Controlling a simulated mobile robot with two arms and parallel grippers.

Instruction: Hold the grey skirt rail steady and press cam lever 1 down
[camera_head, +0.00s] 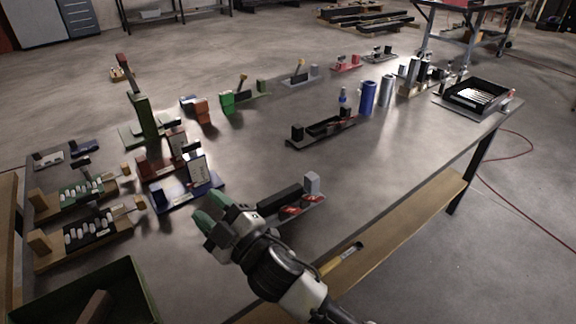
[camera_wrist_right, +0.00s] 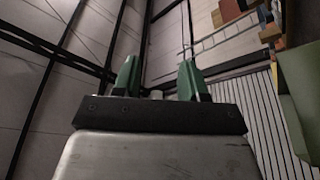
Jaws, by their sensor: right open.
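My right gripper (camera_head: 212,226) hangs over the near part of the table, with its green fingertips near the blue-based fixture. The right wrist view shows its two green fingers (camera_wrist_right: 160,80) apart with nothing between them. A low grey fixture (camera_head: 290,82) with a short upright lever (camera_head: 299,68) stands at the far side of the table, well away from the gripper. A green fixture (camera_head: 240,101) beside it has a similar lever (camera_head: 242,82). No labels are readable, so I cannot tell which is the grey skirt rail or cam lever 1. My left gripper is out of view.
The blue-based fixture (camera_head: 215,181) and a black block on a grey base (camera_head: 280,200) are close to the gripper. A tall green post (camera_head: 146,118) rises at left. A dark green bin (camera_head: 135,280) fills the near left corner. The right middle of the table (camera_head: 400,150) is clear.

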